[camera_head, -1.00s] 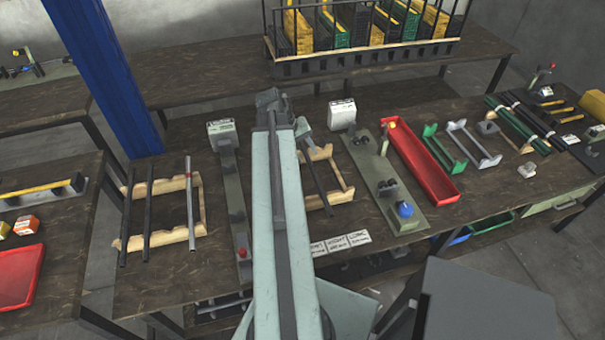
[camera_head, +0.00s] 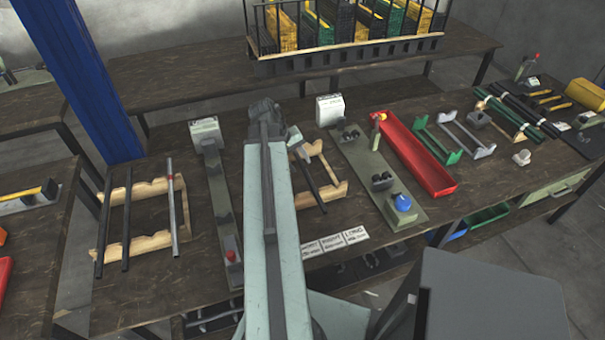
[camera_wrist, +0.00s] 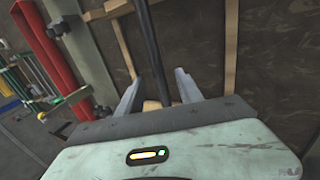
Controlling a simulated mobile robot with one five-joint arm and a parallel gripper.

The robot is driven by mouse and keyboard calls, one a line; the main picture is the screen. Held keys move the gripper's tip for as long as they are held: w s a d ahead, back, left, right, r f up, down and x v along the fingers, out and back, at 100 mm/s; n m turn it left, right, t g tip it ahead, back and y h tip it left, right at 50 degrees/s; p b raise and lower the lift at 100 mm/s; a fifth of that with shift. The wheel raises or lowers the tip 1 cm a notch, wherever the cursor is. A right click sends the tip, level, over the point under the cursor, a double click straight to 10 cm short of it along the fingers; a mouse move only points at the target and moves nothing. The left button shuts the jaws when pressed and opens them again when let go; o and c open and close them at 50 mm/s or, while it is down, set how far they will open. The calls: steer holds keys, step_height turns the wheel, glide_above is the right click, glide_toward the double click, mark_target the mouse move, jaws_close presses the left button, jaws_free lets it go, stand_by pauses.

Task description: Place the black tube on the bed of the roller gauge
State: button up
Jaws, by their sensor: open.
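A black tube (camera_head: 310,178) lies across a light wooden rack (camera_head: 336,190) in the middle of the table. My gripper (camera_head: 296,140) is over the far end of this tube, partly hidden by my arm. In the wrist view the tube (camera_wrist: 150,40) runs between the two spread jaws (camera_wrist: 157,82), with a gap on each side. The jaws are open and hold nothing. The roller gauge (camera_head: 362,160) is a grey-green plate to the right of the rack, with pairs of black rollers and a blue knob (camera_head: 402,203). No tube lies on its bed.
A red tray (camera_head: 420,155) lies right of the gauge. Left are a narrow gauge with a red knob (camera_head: 231,256) and another wooden rack (camera_head: 150,244) with dark and grey tubes. Label cards (camera_head: 335,243) lie at the front edge. A crate rack (camera_head: 345,60) stands behind.

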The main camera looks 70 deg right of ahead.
steer(key=shift+s+d+f, duration=0.15)
steer(key=shift+s+f, duration=0.05)
steer(key=shift+f, duration=0.5)
steer(key=shift+r, duration=0.2)
jaws_close()
step_height(320, 180, up, 10)
steer(key=p, duration=1)
